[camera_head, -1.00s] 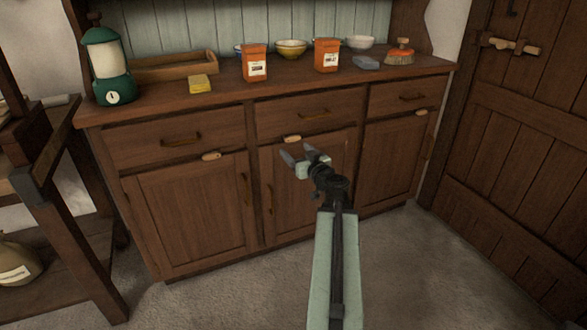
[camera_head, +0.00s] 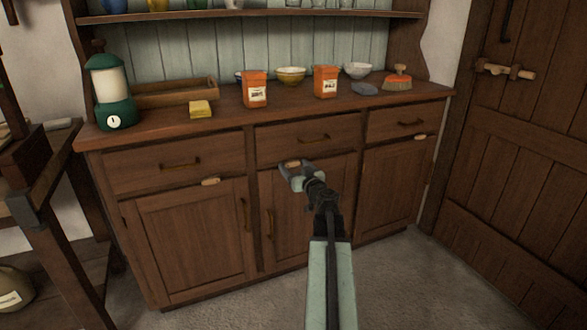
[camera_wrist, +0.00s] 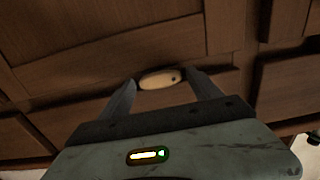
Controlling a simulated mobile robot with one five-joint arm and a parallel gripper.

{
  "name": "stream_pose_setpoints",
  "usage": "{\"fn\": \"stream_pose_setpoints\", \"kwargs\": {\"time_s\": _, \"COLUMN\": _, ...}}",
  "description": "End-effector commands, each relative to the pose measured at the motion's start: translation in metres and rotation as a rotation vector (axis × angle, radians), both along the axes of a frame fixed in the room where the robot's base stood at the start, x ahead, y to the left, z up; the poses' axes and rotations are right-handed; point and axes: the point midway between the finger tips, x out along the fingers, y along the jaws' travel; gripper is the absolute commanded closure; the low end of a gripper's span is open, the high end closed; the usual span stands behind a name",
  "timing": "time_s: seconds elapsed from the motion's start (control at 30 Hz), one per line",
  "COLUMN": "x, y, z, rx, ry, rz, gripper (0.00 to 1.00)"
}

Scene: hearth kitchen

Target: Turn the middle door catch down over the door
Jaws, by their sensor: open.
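The middle door catch (camera_head: 293,163) is a small pale wooden bar above the middle cupboard door (camera_head: 285,215).
Left (camera_head: 210,182) and right (camera_head: 420,137) catches also lie level above their doors. The middle drawer handle (camera_head: 314,139) juts out just above my gripper. Orange tins (camera_head: 254,90), a yellow bowl (camera_head: 291,75) and a green lantern (camera_head: 112,90) stand on the counter.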

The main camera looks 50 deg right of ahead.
Motion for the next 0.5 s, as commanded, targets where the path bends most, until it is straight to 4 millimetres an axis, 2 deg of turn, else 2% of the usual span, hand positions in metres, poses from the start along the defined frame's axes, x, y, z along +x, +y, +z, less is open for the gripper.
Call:
{"fn": "stream_pose_setpoints", "kwargs": {"time_s": 0.03, "x": -0.0001, "y": 0.0004, "z": 0.0, "rx": 0.0, "ry": 0.0, "rz": 0.0, "gripper": 0.27}}
{"fn": "stream_pose_setpoints", "kwargs": {"time_s": 0.07, "x": -0.0001, "y": 0.0004, "z": 0.0, "rx": 0.0, "ry": 0.0, "rz": 0.0, "gripper": 0.33}}
{"fn": "stream_pose_setpoints", "kwargs": {"time_s": 0.27, "x": 0.0, "y": 0.0009, "z": 0.0, "rx": 0.0, "ry": 0.0, "rz": 0.001, "gripper": 0.88}}
{"fn": "stream_pose_setpoints", "kwargs": {"time_s": 0.3, "x": -0.0003, "y": 0.0093, "z": -0.0001, "rx": 0.0, "ry": 0.0, "rz": 0.003, "gripper": 0.9}}
{"fn": "stream_pose_setpoints", "kwargs": {"time_s": 0.5, "x": 0.0022, "y": 0.0043, "z": -0.0006, "rx": 0.016, "ry": -0.006, "rz": 0.007, "gripper": 0.9}}
